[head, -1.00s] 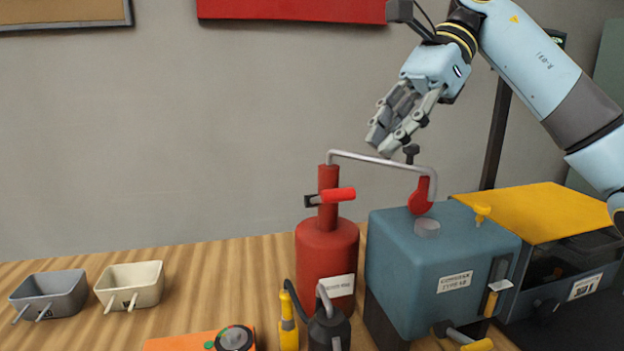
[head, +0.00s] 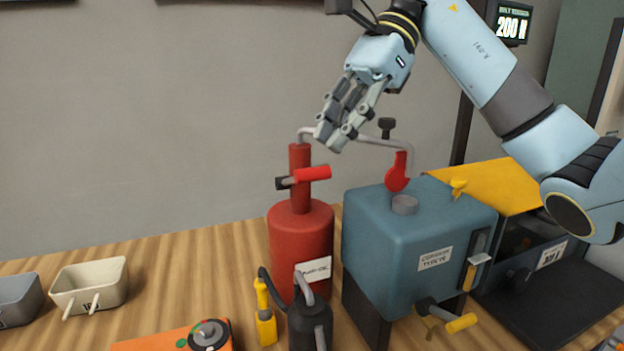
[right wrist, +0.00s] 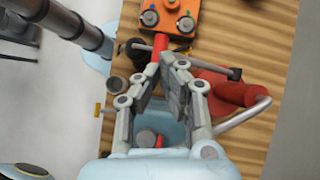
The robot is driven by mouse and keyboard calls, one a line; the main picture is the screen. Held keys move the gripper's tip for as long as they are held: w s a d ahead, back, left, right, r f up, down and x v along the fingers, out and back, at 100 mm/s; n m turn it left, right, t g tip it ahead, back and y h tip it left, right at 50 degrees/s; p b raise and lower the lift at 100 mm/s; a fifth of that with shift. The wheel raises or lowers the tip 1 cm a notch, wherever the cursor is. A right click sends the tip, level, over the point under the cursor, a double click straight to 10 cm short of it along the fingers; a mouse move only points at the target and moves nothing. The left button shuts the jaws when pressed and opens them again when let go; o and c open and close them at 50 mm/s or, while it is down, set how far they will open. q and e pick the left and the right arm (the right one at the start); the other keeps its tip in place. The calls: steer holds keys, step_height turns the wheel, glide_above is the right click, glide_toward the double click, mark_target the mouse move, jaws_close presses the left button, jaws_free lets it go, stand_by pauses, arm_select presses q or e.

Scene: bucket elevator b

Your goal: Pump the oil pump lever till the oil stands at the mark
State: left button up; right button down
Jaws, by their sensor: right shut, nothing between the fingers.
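The red oil pump (head: 300,240) stands on the bench, with a red-gripped lever (head: 313,174) sticking out to the right from its neck. A grey pipe runs from its top to a red spout piece (head: 397,174) above the blue gearbox (head: 400,235). On the gearbox's right front is a narrow dark gauge (head: 476,255) with a pale tag; the oil level is too small to read. My right gripper (head: 333,142) is shut and empty, above the lever and apart from it. The right wrist view shows the lever grip (right wrist: 154,64) beyond the fingertips. My left gripper is out of view.
A black can (head: 309,328), a yellow bottle (head: 265,325) and an orange box (head: 175,340) stand in front.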

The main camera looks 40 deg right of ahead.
mark_target(295, 179)
steer(key=shift+x, duration=1.05)
steer(key=shift+a+f, duration=0.3)
steer(key=shift+f, duration=0.05)
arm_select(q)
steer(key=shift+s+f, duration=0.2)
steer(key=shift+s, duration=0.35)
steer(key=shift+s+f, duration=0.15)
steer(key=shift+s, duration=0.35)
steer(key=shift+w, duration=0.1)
